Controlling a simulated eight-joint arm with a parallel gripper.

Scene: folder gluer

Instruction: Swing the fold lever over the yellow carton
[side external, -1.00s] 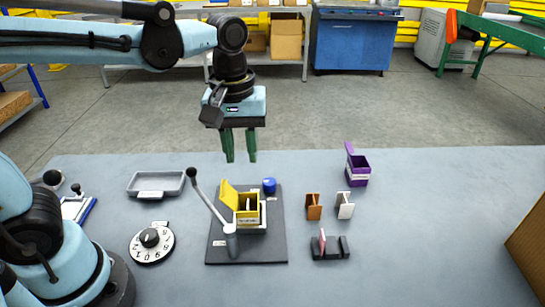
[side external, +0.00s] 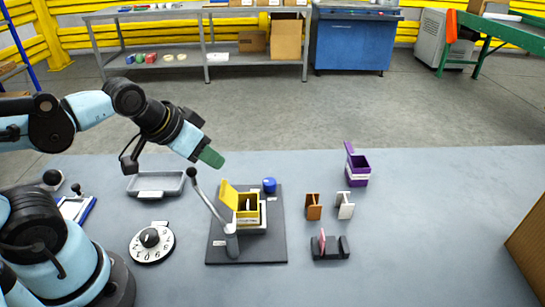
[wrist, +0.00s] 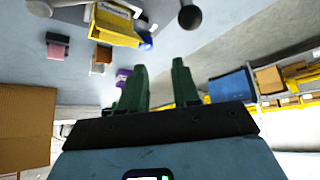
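The fold lever (side external: 212,208) leans up and left from its grey post, with a dark ball knob at the top. The yellow carton (side external: 247,203) sits to the right of the lever on a dark base plate (side external: 262,248), its flap standing up at the left. In the wrist view the yellow carton (wrist: 112,30) is at the top left and the lever's knob (wrist: 189,17) at the top. My gripper (side external: 211,157) is tilted, above and slightly right of the knob, apart from it. Its green fingers (wrist: 160,68) are apart with nothing between them.
A blue cap (side external: 269,185) stands behind the carton. A grey tray (side external: 168,193) and a dial (side external: 151,238) lie to the left. Brown (side external: 314,207) and white (side external: 345,206) pieces, a purple carton (side external: 357,172) and a black holder (side external: 322,252) stand to the right.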

